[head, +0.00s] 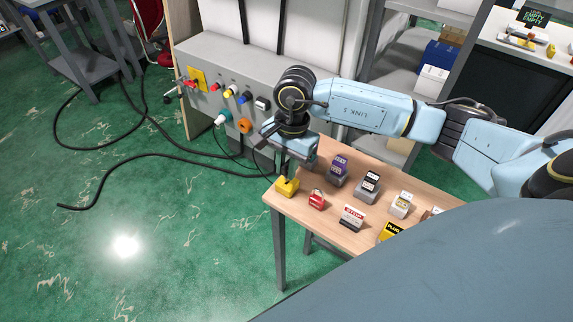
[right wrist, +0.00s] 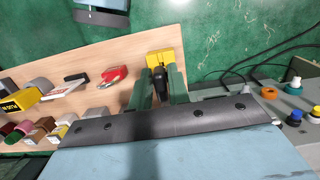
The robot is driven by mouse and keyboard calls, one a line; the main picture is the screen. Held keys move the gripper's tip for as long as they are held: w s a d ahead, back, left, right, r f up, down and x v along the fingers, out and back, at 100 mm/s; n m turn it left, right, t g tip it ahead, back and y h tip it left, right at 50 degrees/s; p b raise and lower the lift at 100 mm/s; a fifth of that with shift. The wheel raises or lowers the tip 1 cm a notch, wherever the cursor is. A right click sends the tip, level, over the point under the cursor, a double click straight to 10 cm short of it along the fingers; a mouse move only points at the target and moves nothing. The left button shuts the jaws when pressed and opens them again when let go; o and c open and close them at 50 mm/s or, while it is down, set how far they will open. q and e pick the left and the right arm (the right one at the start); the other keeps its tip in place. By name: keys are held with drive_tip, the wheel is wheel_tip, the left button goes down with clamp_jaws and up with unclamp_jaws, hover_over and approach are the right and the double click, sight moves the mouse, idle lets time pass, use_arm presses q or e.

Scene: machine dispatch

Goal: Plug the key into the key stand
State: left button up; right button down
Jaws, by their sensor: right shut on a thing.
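The yellow key stand (head: 287,188) sits at the table's near left corner. It also shows in the right wrist view (right wrist: 160,58), just beyond the fingertips. My right gripper (head: 287,172) points down over the stand. In the right wrist view its two green fingers (right wrist: 161,84) are closed around a dark key (right wrist: 160,77). The key's far end is at the yellow stand; I cannot tell whether it is seated in it. In the head view the gripper hides most of the key.
A red padlock (head: 317,199) lies right of the stand. Behind stands a grey machine panel (head: 215,62) with coloured buttons and plugs. Cables lie on the green floor.

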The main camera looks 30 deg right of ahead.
drive_tip(key=shift+f+b, duration=1.05)
drive_tip(key=c, duration=1.3)
unclamp_jaws()
drive_tip(key=shift+o, duration=0.2)
drive_tip(key=shift+r, duration=0.15)
drive_tip(key=shift+r+p, duration=0.85)
drive_tip(key=shift+r, duration=0.75)
